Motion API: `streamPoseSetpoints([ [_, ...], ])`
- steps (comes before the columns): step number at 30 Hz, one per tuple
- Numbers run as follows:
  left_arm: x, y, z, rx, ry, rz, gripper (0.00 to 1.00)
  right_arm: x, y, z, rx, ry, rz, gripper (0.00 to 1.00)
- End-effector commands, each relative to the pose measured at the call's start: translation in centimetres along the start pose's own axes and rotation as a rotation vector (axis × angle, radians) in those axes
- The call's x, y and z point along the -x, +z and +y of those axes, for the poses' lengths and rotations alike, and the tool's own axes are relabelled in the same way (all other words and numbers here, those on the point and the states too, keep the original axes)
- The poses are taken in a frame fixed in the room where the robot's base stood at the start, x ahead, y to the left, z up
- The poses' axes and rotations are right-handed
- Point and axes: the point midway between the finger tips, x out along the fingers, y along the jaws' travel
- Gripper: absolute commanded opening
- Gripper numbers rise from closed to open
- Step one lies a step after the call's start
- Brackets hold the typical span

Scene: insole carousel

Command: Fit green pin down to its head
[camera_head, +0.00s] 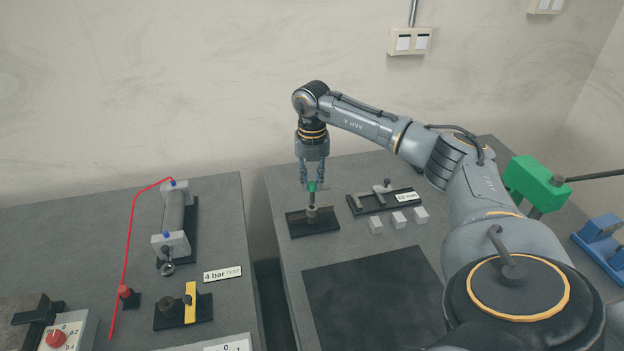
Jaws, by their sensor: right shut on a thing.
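My right gripper (312,185) points straight down above the right table and is shut on the green pin (312,187). Only a small green part of the pin shows between the fingers, with a dark shank below it. Directly under it stands a small brownish fixture (314,212) on a black base plate (299,225). The shank's lower end meets the top of the fixture in this view; how deep it sits cannot be told at this size. My left gripper is not in view.
Right of the fixture are a black plate with a clamp-like part and label (405,197), and several pale cubes (398,219). A dark mat (375,290) lies in front. A gap separates the left table, which holds a grey cylinder unit (173,215) and red cable (128,235).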

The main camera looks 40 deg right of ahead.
Motion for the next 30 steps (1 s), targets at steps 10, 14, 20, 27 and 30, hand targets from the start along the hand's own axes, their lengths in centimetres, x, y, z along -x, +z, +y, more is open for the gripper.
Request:
streamPoseSetpoints([
  [10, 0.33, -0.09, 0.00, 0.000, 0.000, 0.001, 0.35, 0.02, -0.02, 0.02, 0.000, 0.000, 0.000, 0.00],
  [14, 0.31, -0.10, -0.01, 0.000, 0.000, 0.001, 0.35, 0.01, -0.02, 0.02, 0.000, 0.000, 0.000, 0.00],
  [20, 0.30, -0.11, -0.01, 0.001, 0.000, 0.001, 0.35, 0.02, -0.02, 0.02, 0.000, 0.000, 0.000, 0.00],
  [27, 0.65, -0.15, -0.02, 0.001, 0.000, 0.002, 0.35, 0.08, -0.03, 0.01, 0.000, 0.000, 0.000, 0.00],
  [30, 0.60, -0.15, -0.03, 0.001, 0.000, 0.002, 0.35, 0.01, -0.02, 0.02, 0.000, 0.001, 0.000, 0.00],
])
